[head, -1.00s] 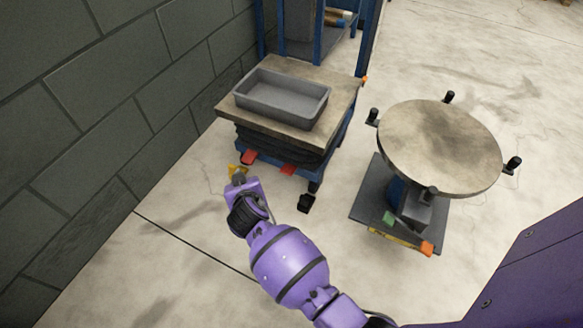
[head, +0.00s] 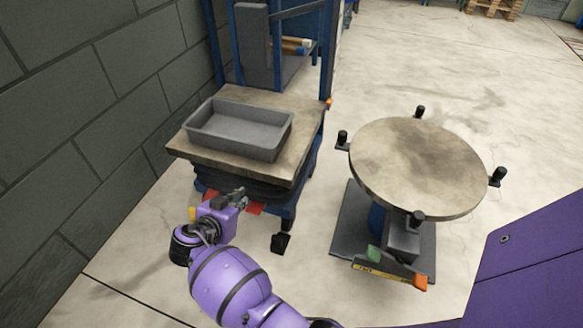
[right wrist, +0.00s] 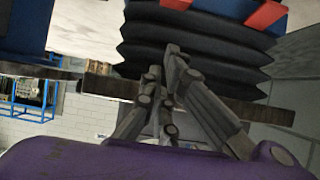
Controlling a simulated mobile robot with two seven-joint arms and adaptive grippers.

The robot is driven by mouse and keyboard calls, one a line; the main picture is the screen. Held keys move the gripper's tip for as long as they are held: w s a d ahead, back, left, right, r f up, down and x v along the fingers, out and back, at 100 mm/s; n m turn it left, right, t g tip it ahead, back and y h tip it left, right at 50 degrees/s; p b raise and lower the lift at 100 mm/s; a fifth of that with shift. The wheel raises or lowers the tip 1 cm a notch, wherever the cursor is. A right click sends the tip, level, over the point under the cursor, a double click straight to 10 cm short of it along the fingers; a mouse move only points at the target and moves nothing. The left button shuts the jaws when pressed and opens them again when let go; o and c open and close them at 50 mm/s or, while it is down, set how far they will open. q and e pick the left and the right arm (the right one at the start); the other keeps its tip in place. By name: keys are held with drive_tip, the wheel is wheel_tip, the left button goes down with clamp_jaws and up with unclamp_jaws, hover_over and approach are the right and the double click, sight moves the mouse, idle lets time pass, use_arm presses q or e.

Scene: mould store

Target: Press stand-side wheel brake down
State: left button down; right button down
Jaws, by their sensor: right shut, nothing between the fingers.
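My right gripper (head: 240,198) is shut and empty, in front of the lift cart's lower front edge. It also shows in the right wrist view (right wrist: 170,70), its fingers together, pointing toward the black bellows (right wrist: 200,35). In the head view the stand-side red tab (head: 254,208) shows just right of the fingers; the gripper partly covers the tab area. A black caster part (head: 281,242) is at the cart's near right corner. I cannot tell whether any brake is pressed. My left gripper is out of view.
A grey tray (head: 240,130) sits on the cart's top (head: 300,140). The round-topped stand (head: 415,165) is on the right, with a green pedal (head: 374,253) and an orange one (head: 420,283). A block wall (head: 80,110) is close on the left. Floor lies clear between cart and stand.

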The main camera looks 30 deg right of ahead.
sight(256, 210)
drive_tip(key=shift+w+r, duration=0.1)
drive_tip(key=shift+w, duration=0.05)
